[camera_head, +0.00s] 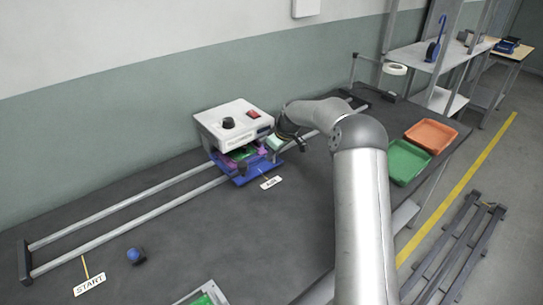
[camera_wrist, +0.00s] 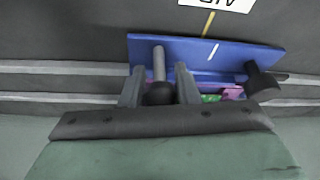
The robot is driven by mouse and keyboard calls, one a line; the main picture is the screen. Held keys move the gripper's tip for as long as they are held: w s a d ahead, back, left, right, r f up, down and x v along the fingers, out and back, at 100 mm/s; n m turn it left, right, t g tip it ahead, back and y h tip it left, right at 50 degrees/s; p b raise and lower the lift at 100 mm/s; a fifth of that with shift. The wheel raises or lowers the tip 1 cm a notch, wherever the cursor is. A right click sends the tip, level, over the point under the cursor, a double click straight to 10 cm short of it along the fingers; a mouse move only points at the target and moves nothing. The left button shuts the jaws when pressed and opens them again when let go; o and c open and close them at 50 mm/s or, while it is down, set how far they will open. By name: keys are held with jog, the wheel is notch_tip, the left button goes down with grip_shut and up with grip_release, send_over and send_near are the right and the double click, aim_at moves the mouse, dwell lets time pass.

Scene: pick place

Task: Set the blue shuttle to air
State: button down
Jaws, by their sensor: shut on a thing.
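The blue shuttle (camera_head: 240,181) sits on the two rails, partly under the white box (camera_head: 234,124). Its blue plate (camera_wrist: 230,55) fills the middle of the wrist view. A post with a black knob stands between the fingers of my gripper (camera_wrist: 159,88), which is shut on this handle. A second black knob (camera_wrist: 262,82) is to the right, free. The AIR label (camera_head: 271,183) lies in front of the shuttle. In the wrist view, the yellow line (camera_wrist: 209,22) by the label and the white mark (camera_wrist: 213,52) on the plate nearly line up, slightly offset.
The rails (camera_head: 130,206) run left to a dark end bar, with a START label (camera_head: 89,284) near it. A blue and black knob-like object (camera_head: 136,256) lies in front of the rails. Green (camera_head: 407,162) and orange (camera_head: 431,135) trays stand at the right.

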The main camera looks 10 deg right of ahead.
jog(key=shift+w+d, duration=0.2)
jog(key=shift+d, duration=0.2)
jog(key=c, duration=1.1)
grip_release()
jog(key=shift+c, duration=0.2)
jog(key=v, duration=1.7)
jog(key=shift+r+b, duration=0.2)
jog(key=shift+b, duration=0.25)
jog(key=shift+s, duration=0.15)
